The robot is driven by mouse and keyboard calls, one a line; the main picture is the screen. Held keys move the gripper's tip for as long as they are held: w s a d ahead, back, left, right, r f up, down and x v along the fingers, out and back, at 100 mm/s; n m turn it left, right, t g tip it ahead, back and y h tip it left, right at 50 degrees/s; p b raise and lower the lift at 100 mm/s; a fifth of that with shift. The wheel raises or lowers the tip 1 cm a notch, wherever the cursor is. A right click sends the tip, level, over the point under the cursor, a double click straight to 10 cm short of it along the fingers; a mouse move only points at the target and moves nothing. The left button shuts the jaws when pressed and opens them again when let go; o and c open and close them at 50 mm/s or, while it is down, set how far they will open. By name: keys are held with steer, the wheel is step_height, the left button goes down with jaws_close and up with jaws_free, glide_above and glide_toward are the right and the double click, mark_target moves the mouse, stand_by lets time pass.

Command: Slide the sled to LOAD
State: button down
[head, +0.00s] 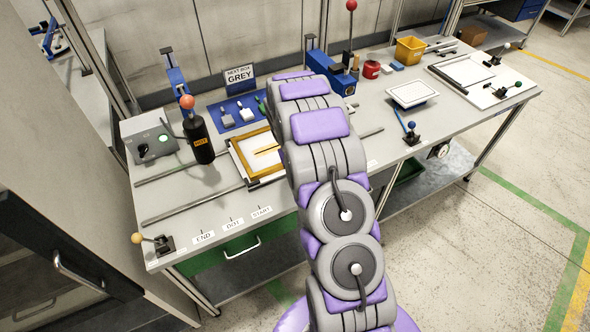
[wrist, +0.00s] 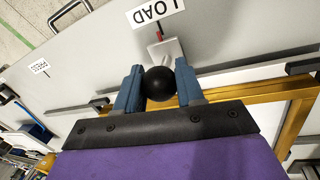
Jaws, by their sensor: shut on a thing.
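The sled carries a gold-rimmed frame (head: 239,158) and sits on the rails, partly hidden behind my arm in the head view. The frame's gold edge also shows in the wrist view (wrist: 292,122). My gripper (wrist: 158,76) is shut on a black ball knob (wrist: 160,87) at the sled's front edge, one blue finger on each side. A small red pointer (wrist: 159,36) by the knob lies close to the LOAD label (wrist: 156,10), almost in line with it. In the head view my arm hides the gripper, the knob and the LOAD label.
START (head: 261,212), DOT (head: 233,223) and END (head: 203,237) labels line the bench front at left. A black HOT cylinder (head: 200,141) with a red knob stands left of the sled. A white perforated tray (head: 412,94) and a blue-knobbed lever (head: 410,135) are at right.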

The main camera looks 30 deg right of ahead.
steer(key=c, duration=0.7)
jaws_free()
steer(key=shift+c, duration=0.2)
steer(key=shift+r, duration=0.1)
steer(key=w+a+r+p, duration=0.1)
steer(key=a+r+p, duration=0.1)
steer(key=r, duration=1.4)
steer(key=shift+a+r, duration=0.4)
steer(key=shift+a, duration=0.15)
